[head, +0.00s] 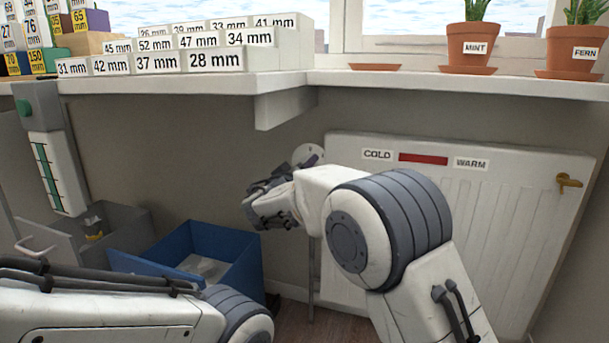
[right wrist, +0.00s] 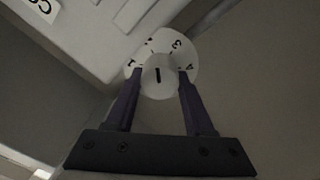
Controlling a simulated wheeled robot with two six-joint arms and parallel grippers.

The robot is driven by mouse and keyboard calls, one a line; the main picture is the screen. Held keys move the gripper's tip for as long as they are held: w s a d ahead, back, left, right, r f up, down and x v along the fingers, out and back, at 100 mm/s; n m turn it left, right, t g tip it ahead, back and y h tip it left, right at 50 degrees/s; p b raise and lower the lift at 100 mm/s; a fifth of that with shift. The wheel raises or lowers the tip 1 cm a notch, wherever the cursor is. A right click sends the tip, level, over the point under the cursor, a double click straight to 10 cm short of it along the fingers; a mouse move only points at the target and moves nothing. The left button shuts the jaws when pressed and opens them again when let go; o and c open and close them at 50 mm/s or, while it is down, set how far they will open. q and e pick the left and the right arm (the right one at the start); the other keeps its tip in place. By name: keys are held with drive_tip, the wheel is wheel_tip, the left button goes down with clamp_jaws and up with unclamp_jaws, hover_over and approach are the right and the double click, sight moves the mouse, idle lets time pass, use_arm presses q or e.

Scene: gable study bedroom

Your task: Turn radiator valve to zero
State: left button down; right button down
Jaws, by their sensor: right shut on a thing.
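The white radiator (head: 475,250) stands under the shelf at right, with COLD and WARM labels and a red bar between them. A round white valve dial (head: 302,151) shows at its top left corner, partly hidden by my right gripper (head: 313,161). In the right wrist view, my right gripper (right wrist: 160,76) has its purple fingers on either side of the white valve knob (right wrist: 158,82), shut on it. The knob's black mark stands nearly upright in the picture. Numbers 1, 3 and 4 are readable around it; no zero can be made out. My left gripper is out of view.
A white shelf (head: 430,82) runs above, with size-labelled boxes (head: 215,60) and pots marked MINT (head: 472,50) and FERN (head: 575,47). A blue open bin (head: 190,262) and a grey drawer (head: 75,238) are at lower left. A brass lever (head: 568,182) is on the radiator's right.

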drive_tip(key=n+b, duration=0.1)
drive_tip(key=n, duration=0.2)
drive_tip(key=shift+f, duration=0.1)
drive_tip(key=n, duration=0.3)
drive_tip(key=shift+a+n, duration=0.1)
drive_tip(key=shift+n, duration=0.2)
drive_tip(key=n, duration=0.2)
drive_tip(key=shift+n, duration=0.4)
drive_tip(key=n+p, duration=0.1)
drive_tip(key=n, duration=0.2)
drive_tip(key=shift+n, duration=0.4)
drive_tip(key=n+p, duration=0.1)
drive_tip(key=n, duration=0.1)
drive_tip(key=shift+n+y, duration=0.3)
drive_tip(key=shift+n, duration=0.1)
drive_tip(key=n+p, duration=0.3)
drive_tip(key=shift+n, duration=0.4)
drive_tip(key=n+p, duration=0.3)
drive_tip(key=shift+s, duration=0.1)
drive_tip(key=shift+f+n+p, duration=0.25)
drive_tip(key=shift+n+p, duration=0.95)
drive_tip(key=shift+n, duration=0.5)
